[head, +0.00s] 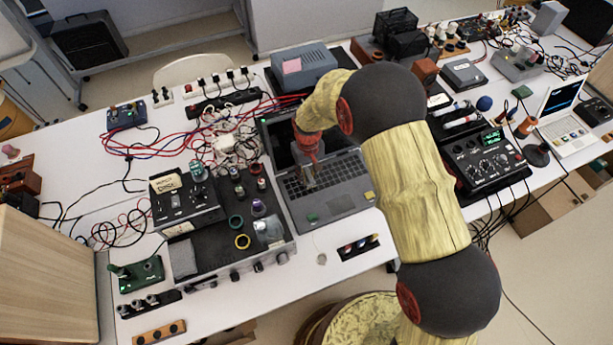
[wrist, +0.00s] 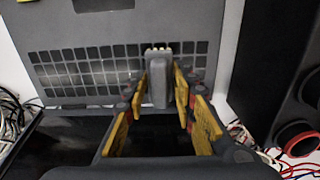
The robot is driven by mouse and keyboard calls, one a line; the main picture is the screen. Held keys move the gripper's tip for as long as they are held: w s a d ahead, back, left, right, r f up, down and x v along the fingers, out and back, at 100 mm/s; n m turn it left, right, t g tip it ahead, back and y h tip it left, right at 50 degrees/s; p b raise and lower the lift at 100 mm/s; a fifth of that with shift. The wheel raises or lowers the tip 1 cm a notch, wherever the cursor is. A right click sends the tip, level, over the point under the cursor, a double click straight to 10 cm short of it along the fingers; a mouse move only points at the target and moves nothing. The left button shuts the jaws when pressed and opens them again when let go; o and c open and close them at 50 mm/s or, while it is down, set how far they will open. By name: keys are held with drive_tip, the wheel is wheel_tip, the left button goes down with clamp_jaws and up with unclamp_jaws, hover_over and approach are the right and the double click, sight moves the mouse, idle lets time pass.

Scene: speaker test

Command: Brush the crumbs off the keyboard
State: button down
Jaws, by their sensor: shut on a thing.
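The black keyboard (head: 327,177) belongs to the open grey laptop (head: 350,200) near the front edge of the table. In the wrist view the keyboard (wrist: 95,68) runs across the upper part, with the palm rest beyond it. My gripper (head: 308,160) is over the keyboard. In the wrist view its yellow fingers (wrist: 160,88) are shut on a small grey brush (wrist: 159,82) with pale bristle tips. The brush overlaps the keys in the picture; I cannot tell whether it touches them. Pale smudges show on some keys; I cannot make out separate crumbs. My arm hides part of the laptop's right side.
A black equipment box with knobs (head: 190,205) stands left of the laptop. Red cables (head: 160,148) and a white cable tangle lie behind it. A grey-blue box (head: 303,62) stands behind the screen. A metering box (head: 487,160) is right of my arm. Bare table shows at left.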

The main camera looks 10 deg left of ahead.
drive_tip(key=shift+w+a+r, duration=0.1)
drive_tip(key=shift+a+r, duration=0.05)
drive_tip(key=shift+r, duration=0.45)
drive_tip(key=shift+r+p, duration=1.2)
drive_tip(key=shift+r, duration=0.6)
